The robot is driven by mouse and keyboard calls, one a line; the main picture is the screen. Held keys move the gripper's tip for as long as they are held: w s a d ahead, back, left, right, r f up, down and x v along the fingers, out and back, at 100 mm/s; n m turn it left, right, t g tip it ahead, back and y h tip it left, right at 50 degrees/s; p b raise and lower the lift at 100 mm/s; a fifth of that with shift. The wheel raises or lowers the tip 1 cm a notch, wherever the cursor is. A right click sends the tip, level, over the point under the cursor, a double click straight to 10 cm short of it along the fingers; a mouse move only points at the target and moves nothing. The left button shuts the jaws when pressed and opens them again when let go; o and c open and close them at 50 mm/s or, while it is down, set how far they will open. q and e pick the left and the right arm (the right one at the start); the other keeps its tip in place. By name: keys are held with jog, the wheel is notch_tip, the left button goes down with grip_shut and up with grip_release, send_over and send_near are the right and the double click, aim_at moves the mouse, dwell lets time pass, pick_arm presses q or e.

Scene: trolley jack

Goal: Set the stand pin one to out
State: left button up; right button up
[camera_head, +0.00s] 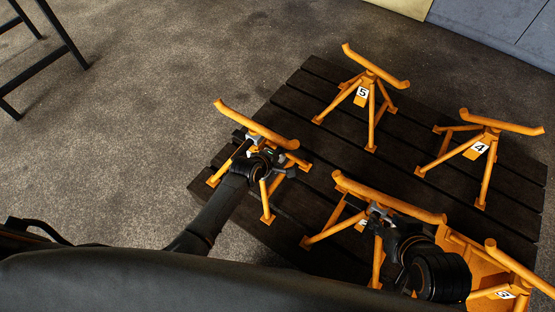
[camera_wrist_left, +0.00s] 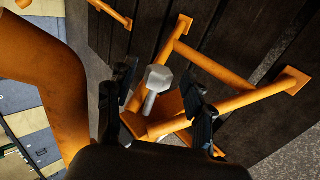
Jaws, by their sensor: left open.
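The leftmost orange stand (camera_head: 262,131) stands on the dark slatted platform; its number label is hidden behind my left gripper (camera_head: 260,152). In the left wrist view, a grey pin with a hexagonal head (camera_wrist_left: 158,78) sticks out by that stand's orange tubes (camera_wrist_left: 215,108). My left gripper (camera_wrist_left: 160,92) is open, its two dark fingers on either side of the pin. I cannot tell whether they touch it. My right gripper (camera_head: 376,213) is at the front middle stand (camera_head: 388,202), whose label is mostly covered; its fingers are too small to judge.
Stand 5 (camera_head: 374,70) and stand 4 (camera_head: 500,127) are at the back and right of the slatted platform (camera_head: 285,106). Stand 3 (camera_head: 492,285) is at the front right, by an orange body (camera_head: 465,262). A dark metal frame (camera_head: 50,60) stands at the upper left.

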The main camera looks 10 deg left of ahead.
pick_arm(q)
jog(key=v, duration=1.2)
dwell(0.4)
